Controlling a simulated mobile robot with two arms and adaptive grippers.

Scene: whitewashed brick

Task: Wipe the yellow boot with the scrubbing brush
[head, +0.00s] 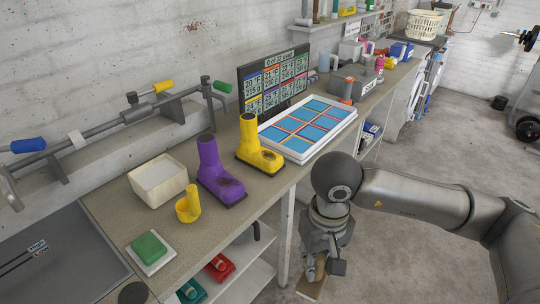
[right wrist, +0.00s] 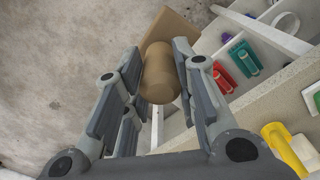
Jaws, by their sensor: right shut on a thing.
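The yellow boot (head: 262,154) stands upright on the bench, with a dark smudge on its toe. My right gripper (head: 322,268) hangs in front of the bench edge, lower than the bench top and apart from the boot. It is shut on the scrubbing brush (head: 312,288), a tan block with a thick round handle. In the right wrist view the handle (right wrist: 160,75) sits between the two fingers (right wrist: 157,62), and the flat block (right wrist: 172,28) lies beyond. The brush's bristles are not visible. My left gripper is not in view.
A smudged purple boot (head: 212,172) stands left of the yellow one. A blue-panelled white tray (head: 312,119) lies to its right, a screen (head: 272,82) behind. A yellow holder (head: 188,207), white box (head: 158,180) and green sponge (head: 149,246) stand nearer. Shelves (head: 240,270) are under the bench.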

